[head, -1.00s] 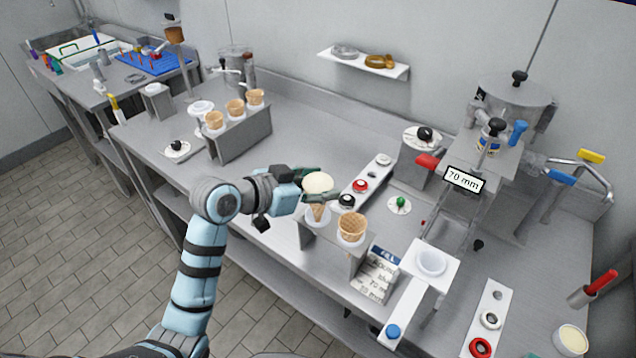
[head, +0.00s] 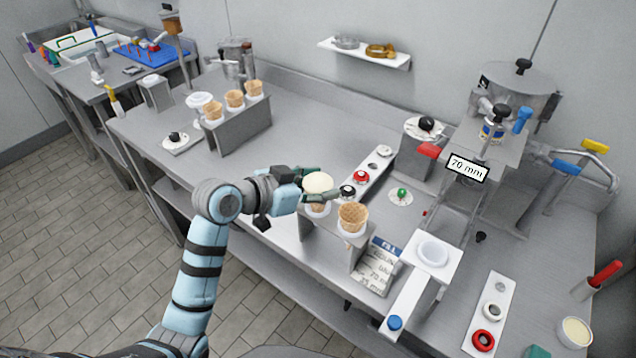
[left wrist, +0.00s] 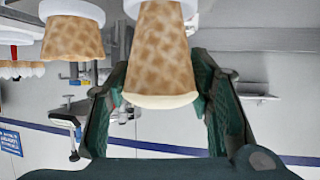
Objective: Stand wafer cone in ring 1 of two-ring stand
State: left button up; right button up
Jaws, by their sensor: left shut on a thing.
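A wafer cone with a pale cream top (head: 318,183) is held in my left gripper (head: 320,193) at the left ring (head: 317,210) of the two-ring stand (head: 330,240). The cone's lower part is down in that ring. In the left wrist view this cone (left wrist: 160,50) stands between the two green fingers (left wrist: 165,105), its narrow end meeting the white ring (left wrist: 188,8). A second wafer cone (head: 353,217) sits in the right ring; it also shows in the left wrist view (left wrist: 73,38). No ring number is readable. My right gripper is out of view.
A printed packet (head: 378,270) lies against the stand's right side. Behind the stand is a strip with black, red and grey knobs (head: 362,177). A rack of several cones (head: 240,128) is at the back left.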

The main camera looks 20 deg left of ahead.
pick_arm(q)
jog(key=shift+f+b, duration=0.7)
jog(key=shift+f, duration=0.65)
jog(key=o, duration=0.8)
jog(key=shift+o, duration=0.2)
jog(key=v, duration=1.2)
jog(key=shift+d, duration=0.1)
